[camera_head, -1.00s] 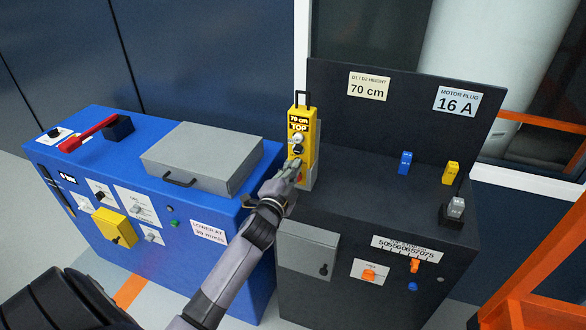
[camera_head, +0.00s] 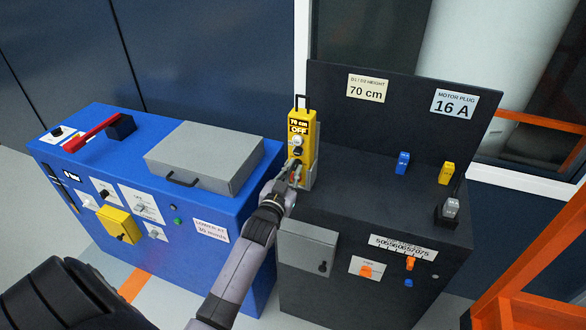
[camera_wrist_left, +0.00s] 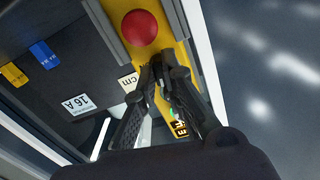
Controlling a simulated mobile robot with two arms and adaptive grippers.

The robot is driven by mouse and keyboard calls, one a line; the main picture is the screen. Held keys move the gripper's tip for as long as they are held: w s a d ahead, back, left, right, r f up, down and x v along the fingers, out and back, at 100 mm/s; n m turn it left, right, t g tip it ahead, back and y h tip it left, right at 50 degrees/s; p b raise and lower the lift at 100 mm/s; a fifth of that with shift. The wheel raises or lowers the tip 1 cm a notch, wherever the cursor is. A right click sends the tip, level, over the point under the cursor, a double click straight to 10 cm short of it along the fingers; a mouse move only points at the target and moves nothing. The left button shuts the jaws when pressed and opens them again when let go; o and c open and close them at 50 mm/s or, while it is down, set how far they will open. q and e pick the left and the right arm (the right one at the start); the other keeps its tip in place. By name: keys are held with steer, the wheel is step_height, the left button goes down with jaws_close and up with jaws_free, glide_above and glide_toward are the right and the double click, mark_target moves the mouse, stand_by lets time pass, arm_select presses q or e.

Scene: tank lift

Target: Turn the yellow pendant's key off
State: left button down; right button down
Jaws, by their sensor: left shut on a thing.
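The yellow pendant (camera_head: 302,130) stands upright in a holder at the left end of the dark grey cabinet. Its display reads "70 cm" and "OFF", with pale round controls below. In the left wrist view the pendant (camera_wrist_left: 183,55) shows with a red round button (camera_wrist_left: 139,27). My left gripper (camera_head: 293,172) is at the pendant's lower front, shut on its key. The fingers hide the key itself in both views. In the left wrist view the left gripper's tips (camera_wrist_left: 163,62) meet against the pendant's face. My right gripper is not in view.
A blue cabinet (camera_head: 240,262) with a grey lidded box (camera_head: 205,155) and a red lever (camera_head: 92,134) stands at left. The dark cabinet top (camera_head: 365,190) holds blue (camera_head: 402,163) and yellow (camera_head: 446,173) plugs. An orange frame (camera_head: 535,265) is at right.

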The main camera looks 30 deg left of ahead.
arm_select(q)
steer(key=shift+n, duration=0.9)
steer(key=shift+f+p, duration=0.1)
steer(key=shift+p, duration=0.2)
steer(key=c, duration=2)
jaws_free()
steer(key=shift+o, duration=0.2)
steer(key=v, duration=1.2)
